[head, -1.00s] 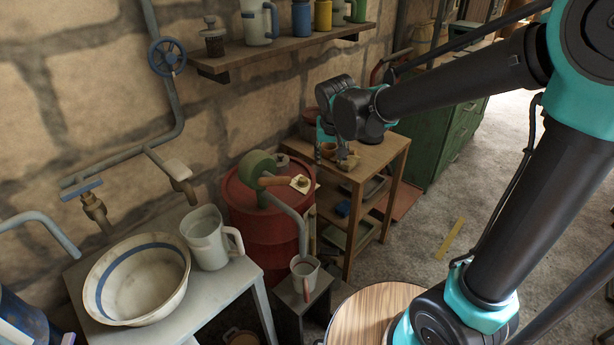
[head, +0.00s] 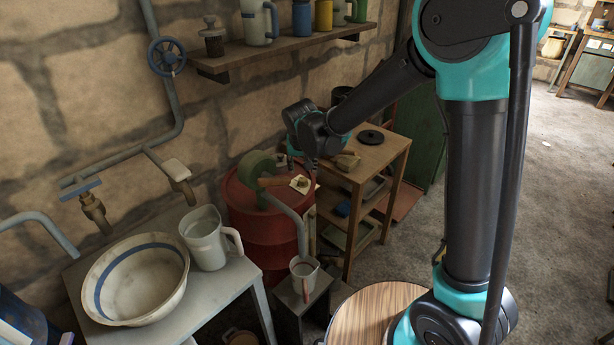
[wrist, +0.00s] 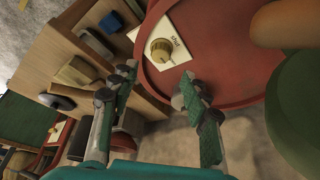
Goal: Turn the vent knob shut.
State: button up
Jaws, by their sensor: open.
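The vent knob (wrist: 161,50) is a small round brass knob on a white plate (wrist: 178,26) with a word that looks like "shut" beside it. The plate lies on top of the red drum (wrist: 215,85) near its rim. In the head view the knob (head: 302,182) is small and I cannot tell which way it points. My gripper (wrist: 157,86) is open and empty, its two fingers apart, with the knob ahead between and beyond the fingertips. In the head view my gripper (head: 311,160) hangs above the drum's right edge, apart from the knob.
A green pump (head: 258,167) with a wooden handle and grey spout stands on the drum, left of the knob. A wooden table (head: 380,155) with a black disc and small blocks stands to the right. A grey jug (head: 303,275) stands below the spout.

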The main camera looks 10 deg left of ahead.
aim_at(303, 179)
jog(key=shift+x, duration=3.55)
jog(key=shift+c, duration=0.2)
grip_shut()
